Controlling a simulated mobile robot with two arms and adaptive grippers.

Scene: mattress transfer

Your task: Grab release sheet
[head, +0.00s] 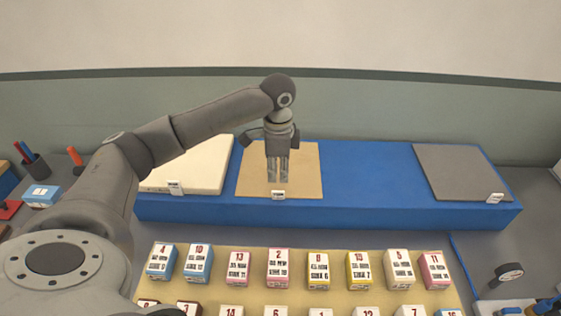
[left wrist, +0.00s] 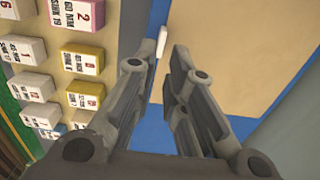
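A tan square sheet (head: 305,180) lies flat in the middle of the blue platform, with a small white tag (head: 278,195) at its front edge; I take it as the release sheet, but the tag is too small to read. The sheet also fills the upper right of the left wrist view (left wrist: 240,45). My left gripper (head: 278,180) points down over the sheet, near its front middle. Its fingers (left wrist: 164,55) stand a little apart with nothing held between them. I cannot tell how high the tips are. My right gripper is not in view.
The blue platform (head: 370,170) also bears a thick cream slab (head: 195,165) at left and a grey mat (head: 460,172) at right. Rows of numbered boxes (head: 318,268) stand in front on a tan board. A pen cup (head: 33,165) and a blue box (head: 41,196) are at far left.

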